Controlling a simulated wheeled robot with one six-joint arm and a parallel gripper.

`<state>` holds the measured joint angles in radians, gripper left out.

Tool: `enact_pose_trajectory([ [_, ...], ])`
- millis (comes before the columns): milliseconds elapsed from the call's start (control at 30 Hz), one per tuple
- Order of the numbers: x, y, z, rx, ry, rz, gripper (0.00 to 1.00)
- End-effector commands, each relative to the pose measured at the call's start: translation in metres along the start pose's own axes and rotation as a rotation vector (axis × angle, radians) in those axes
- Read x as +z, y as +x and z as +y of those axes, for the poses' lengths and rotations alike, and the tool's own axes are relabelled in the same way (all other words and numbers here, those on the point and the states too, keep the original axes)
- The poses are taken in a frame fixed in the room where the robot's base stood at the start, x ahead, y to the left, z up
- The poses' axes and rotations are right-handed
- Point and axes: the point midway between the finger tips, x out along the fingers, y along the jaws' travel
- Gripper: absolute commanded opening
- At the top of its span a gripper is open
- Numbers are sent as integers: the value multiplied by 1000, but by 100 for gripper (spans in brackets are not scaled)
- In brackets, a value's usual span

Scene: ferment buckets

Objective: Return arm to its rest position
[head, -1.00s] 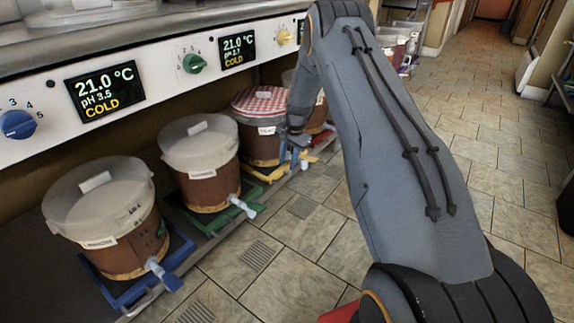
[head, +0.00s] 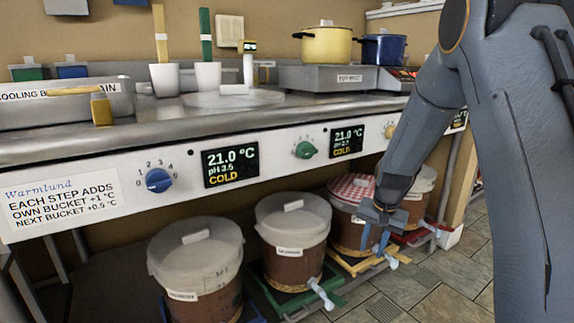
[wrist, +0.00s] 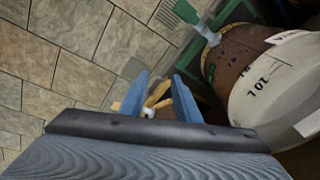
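My arm reaches down on the right of the head view. My gripper (head: 374,242) hangs in front of the bucket with the red checked cover (head: 351,188), by the yellow tray (head: 352,264); whether it touches anything there I cannot tell. In the wrist view its two blue fingers (wrist: 162,92) stand apart, with nothing held between them. A yellow tap handle (wrist: 157,96) shows beyond them. The bucket with the green tap (wrist: 238,75) lies close at the right of the wrist view.
Lidded buckets stand low under the counter: one at the left (head: 199,270), one on a green tray (head: 293,240), one farther right (head: 420,190). The control panel (head: 100,190) with dials and displays runs above them. Tiled floor (head: 440,290) is clear in front.

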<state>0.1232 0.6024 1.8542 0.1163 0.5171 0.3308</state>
Motion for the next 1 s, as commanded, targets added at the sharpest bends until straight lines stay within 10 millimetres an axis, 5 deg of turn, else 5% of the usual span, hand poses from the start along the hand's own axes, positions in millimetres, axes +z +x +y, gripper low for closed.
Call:
enact_pose_trajectory([
  [200,78,-56,12,7,-198,27,29],
  [400,145,-88,32,13,-359,44,29],
  [800,232,-112,66,20,-558,65,29],
  [1000,262,-126,32,-10,-640,32,29],
])
